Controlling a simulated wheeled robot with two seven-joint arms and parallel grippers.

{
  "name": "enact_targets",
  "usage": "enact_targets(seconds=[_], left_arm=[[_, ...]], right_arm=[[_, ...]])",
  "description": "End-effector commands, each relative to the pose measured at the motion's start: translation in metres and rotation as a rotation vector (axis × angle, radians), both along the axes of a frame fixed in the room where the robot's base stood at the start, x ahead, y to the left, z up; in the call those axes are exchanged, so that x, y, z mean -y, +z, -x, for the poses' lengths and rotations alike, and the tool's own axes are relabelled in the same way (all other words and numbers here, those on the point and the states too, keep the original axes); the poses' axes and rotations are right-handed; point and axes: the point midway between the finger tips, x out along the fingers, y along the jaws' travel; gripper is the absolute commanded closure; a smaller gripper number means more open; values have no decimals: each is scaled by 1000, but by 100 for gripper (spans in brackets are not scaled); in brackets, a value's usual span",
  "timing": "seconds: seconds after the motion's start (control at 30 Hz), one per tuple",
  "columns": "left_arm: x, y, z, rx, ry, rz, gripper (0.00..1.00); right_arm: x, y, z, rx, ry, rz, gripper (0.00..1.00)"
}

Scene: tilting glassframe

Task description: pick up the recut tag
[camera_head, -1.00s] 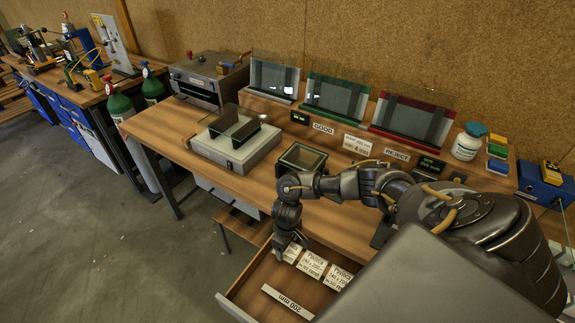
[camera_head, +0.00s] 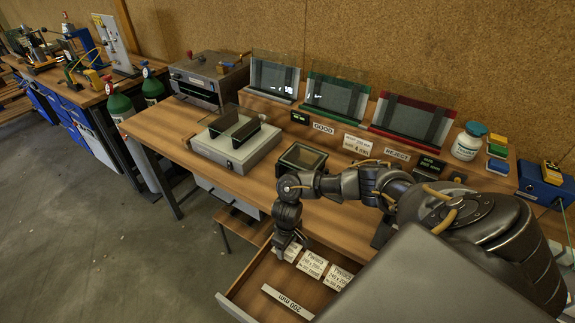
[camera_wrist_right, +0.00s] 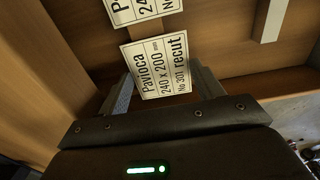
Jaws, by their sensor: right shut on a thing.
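The recut tag (camera_wrist_right: 158,68) is a white card with black print reading "Pavioca 240 x 200 mm No 301 recut" in the right wrist view. My right gripper (camera_wrist_right: 163,80) is shut on it, with one finger at each side of the card. In the head view, my right gripper (camera_head: 281,252) reaches down into the open drawer (camera_head: 238,300), and part of the tag (camera_head: 291,252) shows beside it. I cannot tell whether the tag still touches the drawer floor. My left gripper is not in view.
Two similar white tags (camera_head: 312,264) lie beside it in the drawer, with a white "260 mm" strip (camera_head: 287,302) nearer the front. The drawer walls stand close around my gripper. The workbench (camera_head: 250,190) above holds a grey device (camera_head: 235,145) and a framed glass tray (camera_head: 301,158).

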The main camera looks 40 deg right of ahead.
Motion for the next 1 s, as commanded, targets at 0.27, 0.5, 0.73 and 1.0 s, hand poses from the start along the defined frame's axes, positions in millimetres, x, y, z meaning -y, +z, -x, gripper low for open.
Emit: enact_targets(seconds=[0.27, 0.5, 0.73, 1.0], left_arm=[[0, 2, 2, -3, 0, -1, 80], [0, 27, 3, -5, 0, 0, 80], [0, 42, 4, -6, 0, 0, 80], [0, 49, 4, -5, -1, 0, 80]], right_arm=[[-7, 42, 12, 1, 5, -2, 54], [-30, 95, 54, 1, 9, 0, 54], [-55, 114, 98, 1, 5, 0, 54], [-67, 123, 120, 1, 0, 1, 54]])
